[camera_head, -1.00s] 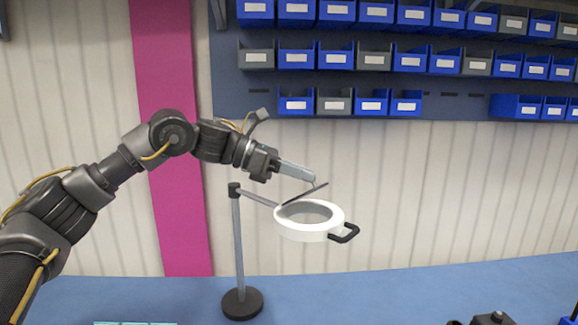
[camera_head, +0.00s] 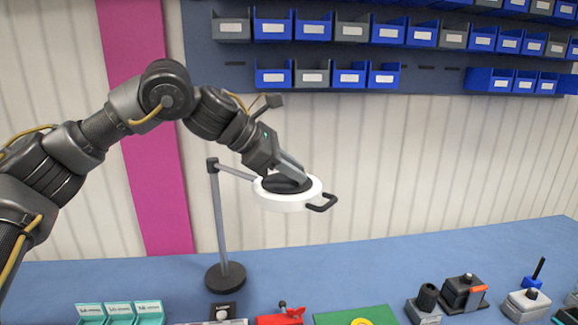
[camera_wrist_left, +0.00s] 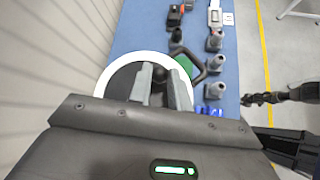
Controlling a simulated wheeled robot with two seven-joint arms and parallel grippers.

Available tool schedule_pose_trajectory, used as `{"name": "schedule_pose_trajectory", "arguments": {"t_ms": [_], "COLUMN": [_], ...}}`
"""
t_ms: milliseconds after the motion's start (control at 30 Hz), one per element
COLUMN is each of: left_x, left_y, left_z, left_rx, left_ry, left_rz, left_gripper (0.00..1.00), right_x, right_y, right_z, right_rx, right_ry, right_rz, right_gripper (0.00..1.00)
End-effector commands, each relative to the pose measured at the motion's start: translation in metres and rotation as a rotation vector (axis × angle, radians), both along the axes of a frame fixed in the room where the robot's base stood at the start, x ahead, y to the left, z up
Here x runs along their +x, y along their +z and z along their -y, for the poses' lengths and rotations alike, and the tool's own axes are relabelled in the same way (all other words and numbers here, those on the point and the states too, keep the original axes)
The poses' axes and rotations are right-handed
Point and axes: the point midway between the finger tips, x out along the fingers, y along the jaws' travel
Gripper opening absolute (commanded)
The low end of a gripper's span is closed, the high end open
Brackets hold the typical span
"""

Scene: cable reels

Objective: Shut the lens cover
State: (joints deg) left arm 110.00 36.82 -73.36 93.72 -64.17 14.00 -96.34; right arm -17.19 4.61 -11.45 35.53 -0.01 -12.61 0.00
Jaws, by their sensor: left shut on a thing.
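The magnifier lamp has a white ring head (camera_head: 283,202) with a dark handle (camera_head: 323,204) at its right, on a post stand. The dark round lens cover (camera_head: 270,185) lies down over the ring, flat or nearly so; any small gap at its edge cannot be told. The cover also shows in the left wrist view (camera_wrist_left: 121,81), inside the white rim (camera_wrist_left: 105,75). My left gripper (camera_head: 303,179) reaches down over the cover, its fingers shut on the cover's dark knob (camera_wrist_left: 159,73). What seems to be my right gripper (camera_wrist_left: 252,99) shows small at the right of the wrist view.
The stand's post (camera_head: 219,225) and round base (camera_head: 225,277) are on the blue table (camera_head: 380,260). Teal boxes (camera_head: 120,312), a green mat (camera_head: 345,316) and several small devices (camera_head: 465,290) line the front. Bins (camera_head: 335,75) hang on the back wall.

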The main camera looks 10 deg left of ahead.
Motion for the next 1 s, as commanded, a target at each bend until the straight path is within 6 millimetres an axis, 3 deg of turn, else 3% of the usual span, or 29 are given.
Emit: {"name": "schedule_pose_trajectory", "arguments": {"t_ms": [433,467,500,1000], "left_x": [-0.003,-0.003,-0.003,-0.005], "left_y": [-0.002,-0.002,-0.002,0.005], "left_z": [0.006,0.006,0.005,-0.007], "left_rx": [-0.002,-0.002,-0.002,-0.002], "left_ry": [-0.017,-0.017,-0.015,-0.003], "left_rz": [-0.002,-0.002,-0.002,0.000], "left_gripper": [0.00,0.23,0.28,0.28], "right_x": [0.000,0.000,0.000,0.000], "right_y": [-0.001,-0.001,-0.001,-0.006], "right_z": [0.000,0.000,0.000,0.000], "right_rx": [0.000,0.000,0.000,0.000], "right_ry": [0.000,0.000,0.000,0.000], "right_rz": [0.000,0.000,0.000,0.000], "right_gripper": [0.36,0.36,0.36,0.36]}}
